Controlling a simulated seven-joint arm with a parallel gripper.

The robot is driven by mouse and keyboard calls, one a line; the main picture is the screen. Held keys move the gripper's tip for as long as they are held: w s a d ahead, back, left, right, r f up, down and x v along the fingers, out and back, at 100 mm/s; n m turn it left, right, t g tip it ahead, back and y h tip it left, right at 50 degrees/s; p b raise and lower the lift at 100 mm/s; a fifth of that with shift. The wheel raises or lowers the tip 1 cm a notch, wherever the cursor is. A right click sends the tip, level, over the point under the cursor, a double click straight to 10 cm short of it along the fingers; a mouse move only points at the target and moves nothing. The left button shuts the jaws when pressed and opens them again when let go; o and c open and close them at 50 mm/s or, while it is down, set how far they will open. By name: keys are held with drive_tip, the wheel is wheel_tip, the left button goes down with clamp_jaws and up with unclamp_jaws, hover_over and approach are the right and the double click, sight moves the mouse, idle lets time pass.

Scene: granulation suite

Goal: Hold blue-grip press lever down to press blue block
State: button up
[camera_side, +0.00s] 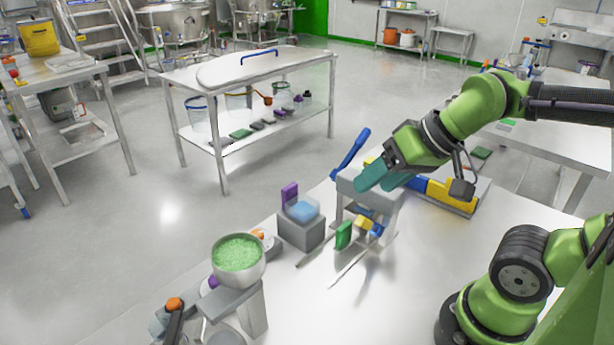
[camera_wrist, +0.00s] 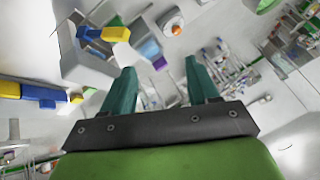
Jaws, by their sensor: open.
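A pale blue block (camera_side: 302,210) sits on a grey box to the left, beside a purple piece (camera_side: 289,194). A blue block also shows ahead of the fingers (camera_wrist: 150,48).
Green (camera_side: 343,236) and yellow (camera_side: 364,222) pieces are by the frame's base. A blue-and-yellow row lies in a tray (camera_side: 484,188) to the right. A bowl of green granules (camera_side: 238,253) stands at the front left. The bench's front middle is clear.

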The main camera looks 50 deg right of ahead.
drive_tip(key=shift+c, duration=0.4)
drive_tip(key=shift+f, duration=0.1)
drive_tip(key=shift+c, duration=1.2)
drive_tip(key=shift+w+a+f+g, duration=0.15)
drive_tip(key=shift+f+g, duration=0.15)
drive_tip(key=shift+f, duration=0.05)
drive_tip(key=shift+c, duration=1.3)
drive_tip(key=w+d, duration=0.1)
drive_tip(key=w, duration=0.1)
drive_tip(key=w+g, duration=0.1)
drive_tip(key=w, duration=0.1)
drive_tip(key=w+d+r+g+h, duration=0.1)
drive_tip(key=w, duration=0.1)
drive_tip(key=shift+w+d+m, duration=0.3)
drive_tip(key=shift+m, duration=0.1)
clamp_jaws()
drive_tip(key=w+d+r+m+g+h, duration=0.2)
drive_tip(key=w+d+r+m+h, duration=0.1)
drive_tip(key=w+d+m, duration=0.3)
drive_tip(key=w+d+r+m+g+h, duration=0.2)
drive_tip(key=w+d+r+m+h, duration=0.2)
drive_tip(key=w+d+m, duration=0.2)
drive_tip(key=shift+d+m+g, duration=0.3)
drive_tip(key=shift+d+m, duration=0.15)
drive_tip(key=shift+m, duration=0.15)
